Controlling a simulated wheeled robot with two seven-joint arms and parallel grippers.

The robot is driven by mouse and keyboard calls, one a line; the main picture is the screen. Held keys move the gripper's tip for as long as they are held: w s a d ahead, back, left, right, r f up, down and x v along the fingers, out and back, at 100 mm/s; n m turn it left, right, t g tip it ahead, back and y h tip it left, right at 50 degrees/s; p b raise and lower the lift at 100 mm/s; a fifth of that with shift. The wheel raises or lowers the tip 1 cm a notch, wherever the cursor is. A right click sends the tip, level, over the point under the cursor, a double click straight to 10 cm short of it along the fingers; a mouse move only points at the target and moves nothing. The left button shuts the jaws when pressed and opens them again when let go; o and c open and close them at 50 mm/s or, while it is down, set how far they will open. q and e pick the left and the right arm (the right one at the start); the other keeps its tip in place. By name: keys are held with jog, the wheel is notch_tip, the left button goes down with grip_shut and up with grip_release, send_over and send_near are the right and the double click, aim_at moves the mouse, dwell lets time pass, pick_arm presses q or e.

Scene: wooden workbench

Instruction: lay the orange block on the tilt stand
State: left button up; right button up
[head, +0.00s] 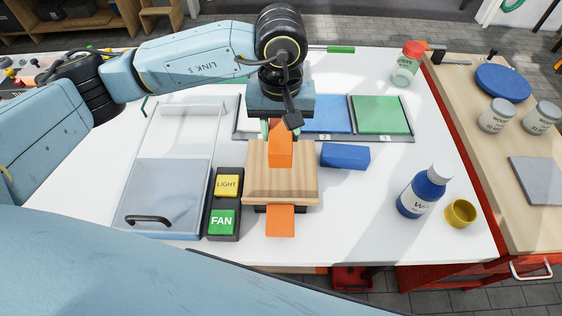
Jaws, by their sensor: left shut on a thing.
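My left gripper (280,127) points down over the tilt stand and is shut on the orange block (281,152). The block is upright, its lower end over the rear part of the stand's wooden top. I cannot tell whether it touches the wood. The tilt stand (282,186) is a light wooden plate with a dark base below. An orange flat piece (280,221) sticks out at its front; I cannot tell whether it belongs to the stand. My right gripper is out of view.
A switch box with LIGHT (227,186) and FAN (222,221) buttons stands left of the stand, beside a clear-lidded bin (160,195). A blue block (345,156) lies close right. A blue bottle (425,192) and yellow cup (460,213) stand farther right. Coloured trays (380,115) lie behind.

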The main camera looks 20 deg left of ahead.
pick_arm(q)
notch_tip(320, 180, down, 10)
jog(key=shift+r, duration=0.1)
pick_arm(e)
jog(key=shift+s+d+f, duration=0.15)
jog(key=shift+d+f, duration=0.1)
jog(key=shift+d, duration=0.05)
pick_arm(q)
jog(key=shift+f+b, duration=0.25)
jog(key=shift+b, duration=0.25)
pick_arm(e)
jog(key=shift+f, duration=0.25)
pick_arm(q)
jog(key=o, duration=0.8)
jog(key=shift+o, duration=1.3)
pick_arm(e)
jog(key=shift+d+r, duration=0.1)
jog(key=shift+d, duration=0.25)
pick_arm(q)
jog(key=shift+r, duration=0.1)
